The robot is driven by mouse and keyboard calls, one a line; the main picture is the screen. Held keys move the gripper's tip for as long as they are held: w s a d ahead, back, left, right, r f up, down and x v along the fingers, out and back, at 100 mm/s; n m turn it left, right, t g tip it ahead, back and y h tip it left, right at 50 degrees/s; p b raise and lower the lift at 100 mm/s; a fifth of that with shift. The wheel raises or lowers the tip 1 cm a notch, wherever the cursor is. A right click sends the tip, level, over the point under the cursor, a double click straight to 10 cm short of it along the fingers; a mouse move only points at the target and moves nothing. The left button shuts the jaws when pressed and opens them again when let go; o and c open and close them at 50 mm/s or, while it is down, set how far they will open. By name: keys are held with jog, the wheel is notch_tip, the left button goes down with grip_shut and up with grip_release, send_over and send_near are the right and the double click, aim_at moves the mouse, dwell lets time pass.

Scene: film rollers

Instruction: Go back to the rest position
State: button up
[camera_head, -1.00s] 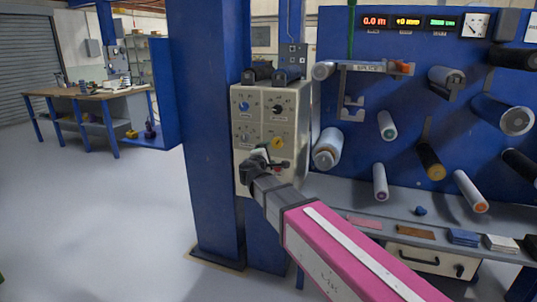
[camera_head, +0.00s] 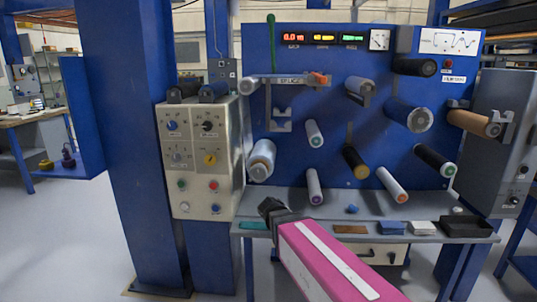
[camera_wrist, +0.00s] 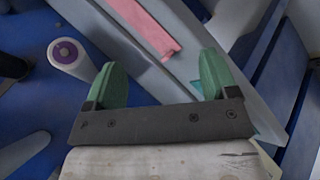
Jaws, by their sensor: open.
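My gripper (camera_wrist: 164,84) shows in the wrist view with its two green fingertips wide apart and nothing between them. In the head view my gripper (camera_head: 270,207) is at the end of my pink arm, in front of the shelf's left part; its fingers are hard to make out there. The grey control box (camera_head: 205,160) with knobs and coloured buttons stands to the left of my gripper, apart from it in the picture.
The blue roller panel (camera_head: 320,100) carries several rollers, including a white one with a purple end (camera_head: 314,187). That roller also shows in the wrist view (camera_wrist: 70,57). The grey shelf (camera_head: 300,203) holds small items. A blue column (camera_head: 135,130) stands left; floor (camera_head: 75,240) is clear there.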

jog(key=s+d+f+m+g+y, duration=0.5)
jog(key=s+d+f, duration=0.4)
jog(key=s+d, duration=0.2)
jog(key=s+m+g, duration=0.1)
jog(key=m, duration=0.1)
jog(key=shift+s+d+f+m, duration=0.15)
jog(key=shift+d+f+m, duration=0.15)
